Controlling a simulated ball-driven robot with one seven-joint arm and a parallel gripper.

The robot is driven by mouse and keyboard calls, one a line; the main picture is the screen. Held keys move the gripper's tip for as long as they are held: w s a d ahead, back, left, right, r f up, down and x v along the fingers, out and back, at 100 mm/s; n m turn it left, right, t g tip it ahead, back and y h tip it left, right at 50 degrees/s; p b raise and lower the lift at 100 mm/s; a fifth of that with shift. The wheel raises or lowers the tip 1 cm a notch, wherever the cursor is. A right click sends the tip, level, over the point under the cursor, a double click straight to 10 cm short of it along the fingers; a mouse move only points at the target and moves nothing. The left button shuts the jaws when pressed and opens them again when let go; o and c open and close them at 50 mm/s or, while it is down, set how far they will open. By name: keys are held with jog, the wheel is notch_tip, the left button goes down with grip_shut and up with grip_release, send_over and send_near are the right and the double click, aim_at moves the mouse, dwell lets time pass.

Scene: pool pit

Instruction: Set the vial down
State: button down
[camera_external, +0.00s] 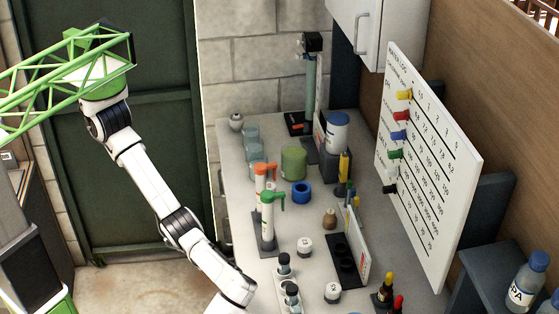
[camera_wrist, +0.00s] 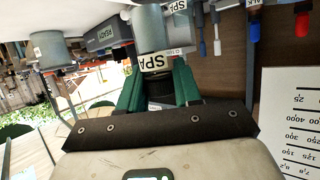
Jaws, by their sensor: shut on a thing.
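The vial (camera_wrist: 151,32) is a grey, see-through cylinder with a white "SPA" label and a dark cap end. It shows in the middle of the wrist view. My gripper (camera_wrist: 160,88) has green fingers on both sides of the vial's dark end and is shut on it. The far end of the vial runs toward the top edge of the picture. Whether it touches anything there I cannot tell. In the external view my arm leaves the bottom edge, so my gripper and the held vial are out of that picture.
The bench (camera_external: 229,160) carries green-topped (camera_external: 267,222) and orange-topped (camera_external: 262,182) holders, dark-capped vials (camera_external: 291,292) and a black rack (camera_external: 345,258). A white chart board (camera_external: 425,165) stands at right. The wrist view shows a grey cylinder (camera_wrist: 52,50) and a "READY" block (camera_wrist: 108,33).

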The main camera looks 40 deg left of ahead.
jog(key=w+a+r+n+t+y+p, duration=0.1)
jog(key=w+a+r+n+t+y, duration=0.2)
jog(key=w, duration=0.8)
jog(key=w+a+r+n+t+y, duration=0.1)
jog(key=w+a+r+n+t, duration=0.3)
jog(key=w, duration=0.8)
jog(key=w+a+r+n+t+y+p, duration=0.15)
jog(key=w+a, duration=0.35)
jog(key=w, duration=0.6)
jog(key=w+a+r+n+t+y, duration=0.2)
jog(key=w+a+n+y, duration=0.3)
jog(key=w+a, duration=0.55)
jog(key=shift+m, duration=0.25)
jog(key=f+p, duration=0.1)
jog(key=f, duration=0.5)
jog(key=f+p, duration=0.1)
jog(key=f, duration=0.4)
jog(key=f+p, duration=0.1)
jog(key=f, duration=0.5)
jog(key=shift+s+f, duration=0.3)
jog(key=shift+f, duration=0.05)
jog(key=shift+a+f, duration=0.1)
jog(key=shift+f, duration=0.1)
jog(key=c, duration=0.8)
grip_release()
jog(key=shift+r, duration=0.1)
jog(key=shift+r, duration=0.1)
